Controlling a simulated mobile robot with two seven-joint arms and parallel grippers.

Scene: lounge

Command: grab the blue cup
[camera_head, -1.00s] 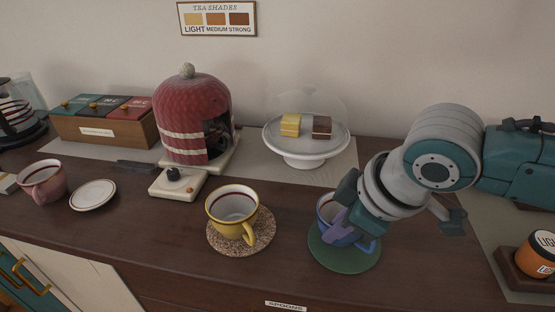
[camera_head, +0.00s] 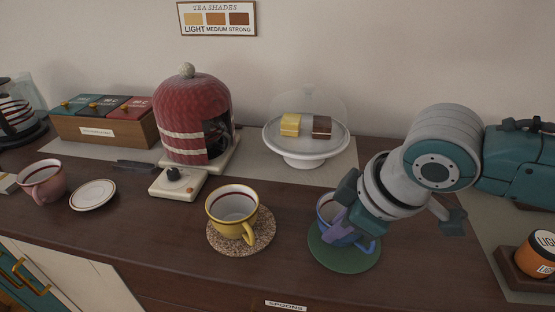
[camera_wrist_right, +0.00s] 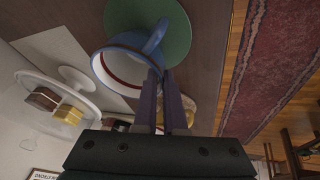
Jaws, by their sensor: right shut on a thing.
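The blue cup (camera_head: 333,237), with a white inside and a dark red band, stands upright on a round green coaster (camera_head: 345,259). My right gripper (camera_head: 351,229) reaches down from the right, with its purple fingers at the cup's handle side, and is shut on the cup. In the right wrist view, the cup (camera_wrist_right: 118,56) opens towards the camera, and its blue handle (camera_wrist_right: 157,36) shows just above the close-set fingers (camera_wrist_right: 166,90). The fingers hide part of the cup, so the exact grip spot is unclear. My left gripper is not in view.
A yellow cup (camera_head: 231,205) on a speckled coaster (camera_head: 240,244) stands left of the blue cup. A cake stand (camera_head: 304,160) with a clear dome is behind. An orange jar (camera_head: 538,255) is at the right. Bare counter lies in front.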

